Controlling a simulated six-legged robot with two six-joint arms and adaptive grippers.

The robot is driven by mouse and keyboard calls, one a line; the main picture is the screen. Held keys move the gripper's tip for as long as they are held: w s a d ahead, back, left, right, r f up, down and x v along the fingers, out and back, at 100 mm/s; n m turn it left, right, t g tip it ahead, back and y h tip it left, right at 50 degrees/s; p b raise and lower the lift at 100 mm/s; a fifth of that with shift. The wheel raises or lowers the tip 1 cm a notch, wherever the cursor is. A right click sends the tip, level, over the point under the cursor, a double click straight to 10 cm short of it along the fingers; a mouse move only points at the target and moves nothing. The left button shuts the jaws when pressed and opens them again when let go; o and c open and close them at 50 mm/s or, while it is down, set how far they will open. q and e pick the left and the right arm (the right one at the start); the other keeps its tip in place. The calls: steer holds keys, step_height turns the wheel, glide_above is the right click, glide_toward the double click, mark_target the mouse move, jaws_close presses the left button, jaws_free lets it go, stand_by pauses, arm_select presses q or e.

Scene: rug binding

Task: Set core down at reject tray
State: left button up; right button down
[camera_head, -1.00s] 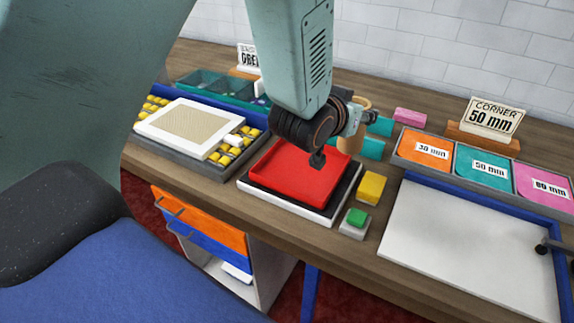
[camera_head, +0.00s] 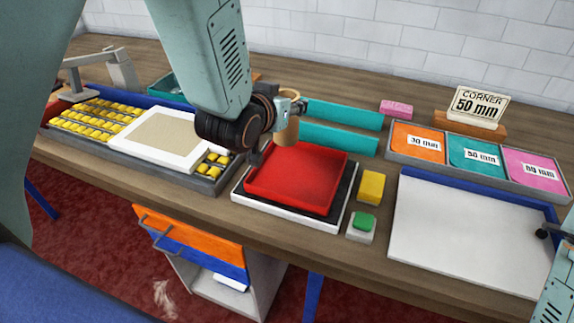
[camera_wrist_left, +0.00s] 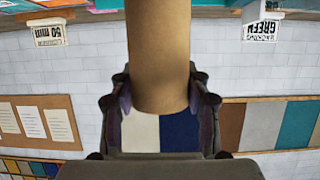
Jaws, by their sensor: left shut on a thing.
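The core, a tan cardboard tube (camera_head: 286,134), is held upright in my left gripper (camera_head: 288,106). The wrist view shows the core (camera_wrist_left: 158,55) between both fingers (camera_wrist_left: 160,100). In the head view its lower end overlaps the back rim of the red tray (camera_head: 290,190); I cannot tell whether it touches. The red tray looks empty and sits on a black and white base on the bench. No label shows on it. Part of my forearm hides the area left of the core. My right gripper is not in view; only a piece of arm shows at the lower right edge.
Left of the red tray is a white frame (camera_head: 130,142) over a tray of yellow blocks. A yellow block (camera_head: 371,187) and a green button (camera_head: 364,222) stand right of it. Teal strips (camera_head: 338,138) lie behind. A white board (camera_head: 465,235) lies right.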

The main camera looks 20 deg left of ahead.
mark_target(282, 144)
arm_select(q)
step_height(282, 144, down, 9)
steer(key=shift+d+r+b, duration=0.15)
steer(key=shift+r+b, duration=0.05)
steer(key=shift+b, duration=0.2)
steer(key=shift+s+d+f, duration=0.1)
steer(key=shift+d+f, duration=0.1)
steer(key=shift+f, duration=0.3)
steer(key=shift+w+a+f, duration=0.2)
steer(key=shift+w+a, duration=0.05)
steer(key=shift+a, duration=0.15)
steer(key=shift+f, duration=0.1)
steer(key=o, duration=1)
steer(key=shift+s+d, duration=0.15)
steer(key=o, duration=0.4)
steer(key=shift+s+d+r, duration=0.1)
steer(key=shift+d+r, duration=0.05)
steer(key=shift+r, duration=0.05)
steer(key=shift+c, duration=0.2)
steer(key=shift+o, duration=0.2)
steer(key=shift+w+a+f, duration=0.15)
steer(key=shift+w+a, duration=0.05)
steer(key=shift+a, duration=0.05)
steer(key=shift+s+r, duration=0.15)
steer(key=shift+r, duration=0.05)
steer(key=v, duration=0.8)
steer(key=shift+s+r, duration=0.1)
steer(key=shift+s, duration=0.25)
steer(key=shift+p+v, duration=1.1)
steer(key=shift+v, duration=0.45)
